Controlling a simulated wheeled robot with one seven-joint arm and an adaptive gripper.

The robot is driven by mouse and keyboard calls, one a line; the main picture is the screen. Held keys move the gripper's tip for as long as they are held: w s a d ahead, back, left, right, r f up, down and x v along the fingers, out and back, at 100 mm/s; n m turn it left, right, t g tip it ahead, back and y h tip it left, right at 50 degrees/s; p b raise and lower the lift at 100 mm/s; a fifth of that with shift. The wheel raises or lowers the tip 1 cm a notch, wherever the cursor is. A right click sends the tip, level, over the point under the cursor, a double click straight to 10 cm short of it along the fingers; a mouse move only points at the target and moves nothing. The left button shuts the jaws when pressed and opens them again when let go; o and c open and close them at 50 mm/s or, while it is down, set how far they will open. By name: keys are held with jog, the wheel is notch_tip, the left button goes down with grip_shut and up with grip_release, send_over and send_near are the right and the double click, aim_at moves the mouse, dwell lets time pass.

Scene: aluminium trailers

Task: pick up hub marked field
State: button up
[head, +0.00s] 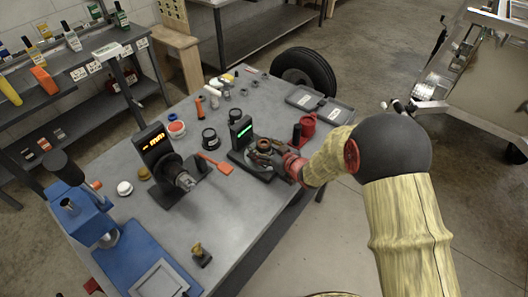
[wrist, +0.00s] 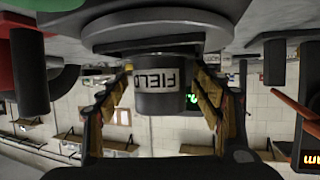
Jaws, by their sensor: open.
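The hub marked FIELD (wrist: 160,92) is a dark cylinder with a white label, seen upside down in the wrist view. It stands on a dark round plate (wrist: 155,35). My gripper (wrist: 163,78) is open, with one tan-and-black finger on each side of the hub. A small gap shows on either side, wider on the right. In the head view my gripper (head: 264,152) is low over the grey table (head: 240,205), in front of a black unit with a green display (head: 240,130). The hub is not clearly visible there, mostly hidden by the gripper.
A black unit with an orange display and spindle (head: 160,150), an orange scraper (head: 215,164) and a black cylinder (head: 210,138) are left of my gripper. A blue press (head: 90,215) stands at front left.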

grip_shut()
dwell(1.0)
jog(key=shift+r, duration=0.1)
